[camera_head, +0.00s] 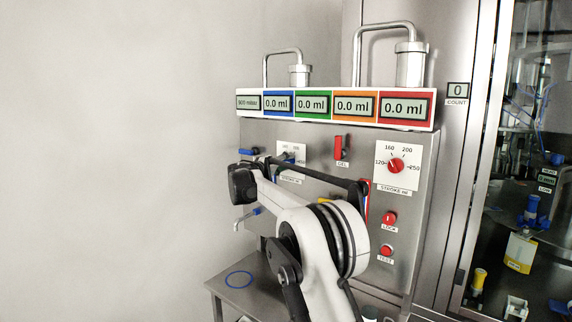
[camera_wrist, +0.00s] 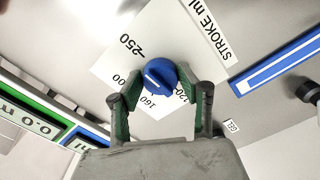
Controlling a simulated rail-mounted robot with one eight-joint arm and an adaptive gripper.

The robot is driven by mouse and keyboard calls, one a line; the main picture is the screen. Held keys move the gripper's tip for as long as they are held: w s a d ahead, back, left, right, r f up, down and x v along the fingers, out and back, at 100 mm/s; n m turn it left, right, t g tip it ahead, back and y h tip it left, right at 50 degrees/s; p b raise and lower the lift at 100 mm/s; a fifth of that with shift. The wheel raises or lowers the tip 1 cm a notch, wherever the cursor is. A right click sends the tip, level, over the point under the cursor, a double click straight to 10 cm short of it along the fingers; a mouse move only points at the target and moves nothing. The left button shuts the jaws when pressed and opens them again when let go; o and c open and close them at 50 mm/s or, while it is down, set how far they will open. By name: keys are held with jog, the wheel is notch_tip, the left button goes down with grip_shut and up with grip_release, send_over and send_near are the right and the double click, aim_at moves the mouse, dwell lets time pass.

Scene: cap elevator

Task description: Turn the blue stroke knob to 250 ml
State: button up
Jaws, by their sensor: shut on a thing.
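The blue stroke knob (camera_wrist: 160,76) sits on a white dial plate (camera_wrist: 112,72) in the wrist view, tilted in the picture. The 250 label is at the upper left, with 160 below the knob and 120 at its right, partly behind a finger. A label at the left is partly covered. A short white mark shows on the knob; which number it points to is hard to tell. My gripper (camera_wrist: 160,80) has its two green-padded fingers around the knob, shut on it. In the head view, my arm hides most of the blue dial plate (camera_head: 284,146) and the knob.
A red stroke knob (camera_head: 396,165) stands to the right on its own dial. A red lever (camera_head: 341,147) lies between the dials, with red lock (camera_head: 389,218) and test (camera_head: 386,250) buttons lower right. Coloured displays (camera_head: 311,105) read 0.0 ml above. Blue-handled valves (camera_head: 248,151) stand left.

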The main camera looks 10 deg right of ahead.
dwell(0.4)
jog(key=o, duration=1.1)
jog(key=v, duration=1.2)
